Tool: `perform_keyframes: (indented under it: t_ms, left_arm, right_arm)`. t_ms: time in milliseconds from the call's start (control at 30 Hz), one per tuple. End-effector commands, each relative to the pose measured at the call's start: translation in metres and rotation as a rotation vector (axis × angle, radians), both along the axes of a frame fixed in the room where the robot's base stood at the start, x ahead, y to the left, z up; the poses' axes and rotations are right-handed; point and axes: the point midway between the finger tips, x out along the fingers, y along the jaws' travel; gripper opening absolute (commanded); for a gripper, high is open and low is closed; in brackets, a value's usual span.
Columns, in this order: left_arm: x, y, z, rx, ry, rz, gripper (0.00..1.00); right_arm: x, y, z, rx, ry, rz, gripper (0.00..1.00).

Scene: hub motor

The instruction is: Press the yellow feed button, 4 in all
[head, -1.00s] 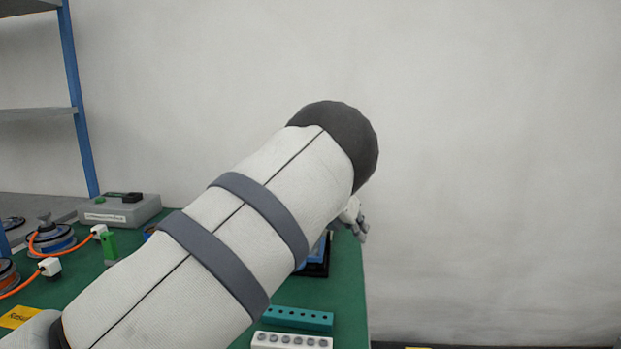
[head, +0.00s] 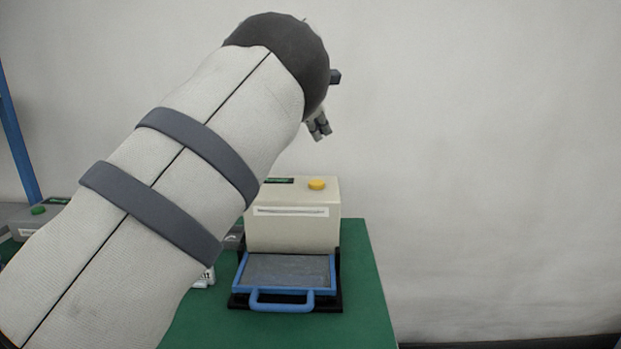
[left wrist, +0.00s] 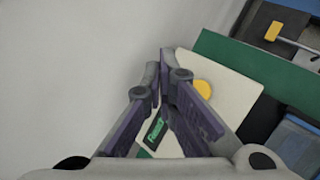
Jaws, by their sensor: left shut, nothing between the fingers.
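The yellow feed button (head: 317,184) sits on top of a cream box-shaped machine (head: 293,222) at the back of the green table. My left gripper (head: 320,131) is above the machine's top, apart from the button, with its fingers pointing down. In the left wrist view the left gripper (left wrist: 166,62) has its fingers together and empty, and the yellow button (left wrist: 203,88) shows just right of the fingers. A dark green label or display (left wrist: 154,130) on the machine's top shows between the finger links. My right gripper is not in view.
A blue-framed tray with a handle (head: 283,300) stands in front of the machine. A grey box with a green button (head: 38,211) is at the far left. Bare green table (head: 365,290) lies right of the tray.

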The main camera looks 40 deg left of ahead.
Motion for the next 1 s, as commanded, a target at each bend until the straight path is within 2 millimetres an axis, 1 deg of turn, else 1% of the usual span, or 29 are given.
perform_keyframes:
  t_ms: [367, 467, 800, 1000]
  left_arm:
    - [0.000, 0.000, -0.001, 0.004, 0.001, -0.002, 0.00]
    - [0.000, 0.000, -0.011, 0.000, 0.002, -0.001, 0.00]
    - [0.001, -0.001, -0.064, 0.000, 0.007, 0.000, 0.00]
    - [0.000, 0.000, -0.080, 0.001, 0.000, -0.001, 0.00]
  right_arm:
    - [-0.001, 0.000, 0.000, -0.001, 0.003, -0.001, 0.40]
    - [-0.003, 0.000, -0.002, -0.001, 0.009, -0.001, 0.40]
    - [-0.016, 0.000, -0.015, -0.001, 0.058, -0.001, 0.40]
    - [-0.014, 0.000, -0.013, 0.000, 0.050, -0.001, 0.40]
